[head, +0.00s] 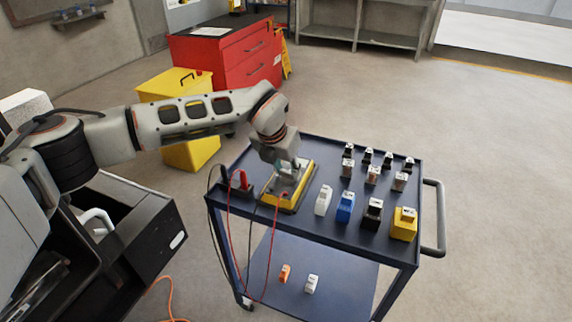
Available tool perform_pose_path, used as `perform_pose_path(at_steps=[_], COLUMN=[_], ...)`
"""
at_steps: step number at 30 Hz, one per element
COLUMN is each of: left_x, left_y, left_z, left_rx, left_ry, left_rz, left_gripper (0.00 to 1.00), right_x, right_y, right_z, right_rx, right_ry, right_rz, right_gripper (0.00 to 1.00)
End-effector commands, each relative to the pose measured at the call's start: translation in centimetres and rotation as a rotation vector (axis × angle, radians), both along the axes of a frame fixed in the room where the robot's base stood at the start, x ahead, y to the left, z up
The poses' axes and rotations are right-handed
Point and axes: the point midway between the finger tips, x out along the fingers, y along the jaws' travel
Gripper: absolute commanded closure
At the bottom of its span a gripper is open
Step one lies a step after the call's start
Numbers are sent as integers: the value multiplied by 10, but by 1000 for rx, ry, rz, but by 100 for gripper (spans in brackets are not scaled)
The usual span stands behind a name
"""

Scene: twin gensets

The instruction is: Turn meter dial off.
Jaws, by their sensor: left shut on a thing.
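A yellow meter (303,187) with a grey face lies on the left part of the dark blue cart's top. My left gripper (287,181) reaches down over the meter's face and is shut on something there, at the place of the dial. The dial itself is hidden by the gripper, so its setting cannot be read. A red lead and a black lead run from the meter to the left and hang over the cart's front edge. My right gripper is not in view.
The cart (330,231) also holds a red-and-black probe holder (240,182), white, blue, black and yellow blocks (403,224), and several small labelled parts behind. Orange and white pieces lie on its lower shelf (335,285). A red cabinet (228,58) and yellow bin stand behind.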

Motion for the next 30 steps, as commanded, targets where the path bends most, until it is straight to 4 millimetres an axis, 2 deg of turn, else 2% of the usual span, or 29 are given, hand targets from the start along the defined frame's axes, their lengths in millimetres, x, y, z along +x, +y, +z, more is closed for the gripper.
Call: perform_pose_path(at_steps=[9,23,24,25,26,30], left_x=[-1,-1,-1,-1,-1,0], left_y=[0,0,0,0,0,0], left_z=[0,-2,-2,-2,-2,-1], left_rx=[1,1,1,1,1,1], left_ry=[1,3,3,3,3,2], left_rz=[103,117,117,117,117,116], left_gripper=[91,91,65,57,53,53], right_x=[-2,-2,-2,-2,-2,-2], right_y=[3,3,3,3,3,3], right_z=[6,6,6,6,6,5], right_rx=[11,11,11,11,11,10], right_ry=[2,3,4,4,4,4], right_rz=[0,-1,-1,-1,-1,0], right_gripper=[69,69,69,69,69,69])
